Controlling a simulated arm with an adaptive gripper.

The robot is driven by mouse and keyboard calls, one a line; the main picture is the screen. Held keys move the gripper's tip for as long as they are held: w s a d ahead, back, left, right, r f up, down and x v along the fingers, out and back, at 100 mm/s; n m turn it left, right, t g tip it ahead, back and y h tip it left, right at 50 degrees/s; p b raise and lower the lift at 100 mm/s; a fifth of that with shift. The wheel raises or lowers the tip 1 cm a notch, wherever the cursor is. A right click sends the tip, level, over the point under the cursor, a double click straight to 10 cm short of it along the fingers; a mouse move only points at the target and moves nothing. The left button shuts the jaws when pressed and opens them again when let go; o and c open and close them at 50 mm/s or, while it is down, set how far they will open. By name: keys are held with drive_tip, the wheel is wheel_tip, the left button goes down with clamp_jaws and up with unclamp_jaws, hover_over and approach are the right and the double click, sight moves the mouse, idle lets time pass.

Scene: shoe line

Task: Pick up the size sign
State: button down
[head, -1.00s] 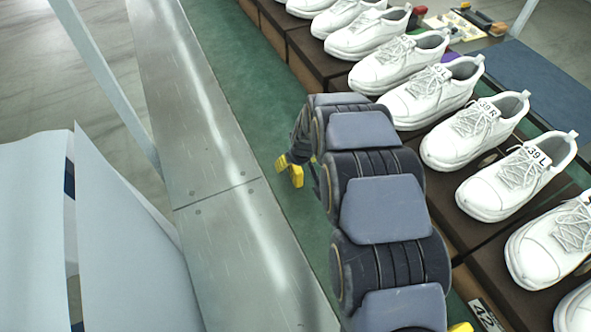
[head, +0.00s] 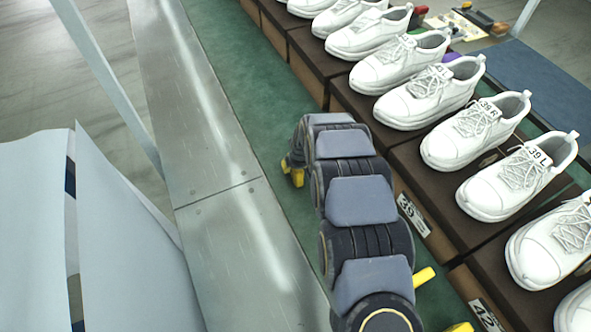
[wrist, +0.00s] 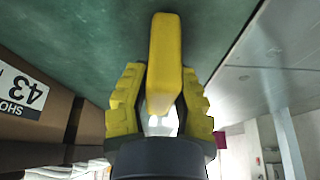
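Black-on-white size signs show on the fronts of the dark shoe boxes: one reading 39 (head: 413,214) and one reading 42 (head: 487,315) in the head view. I cannot tell which sign is meant. My gripper (head: 291,173) has yellow fingers and is over the green strip, left of the boxes. The 43 sign is apart from the fingers.
White shoes (head: 515,180) stand in a row on the boxes. A metal rail (head: 225,190) runs left of the green strip (head: 262,110). A yellow bar (head: 425,277) shows beside my arm. White panels (head: 130,240) stand at the left.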

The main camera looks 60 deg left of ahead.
idle(0.5)
wheel_tip(320, 180, up, 3)
drive_tip(key=shift+w+r, duration=0.1)
drive_tip(key=shift+r, duration=0.05)
drive_tip(key=s+d+r, duration=0.4)
drive_tip(key=d+r, duration=0.5)
drive_tip(key=d, duration=0.4)
drive_tip(key=shift+s+d+r, duration=0.2)
drive_tip(key=shift+d+r, duration=0.05)
drive_tip(key=shift+r, duration=0.1)
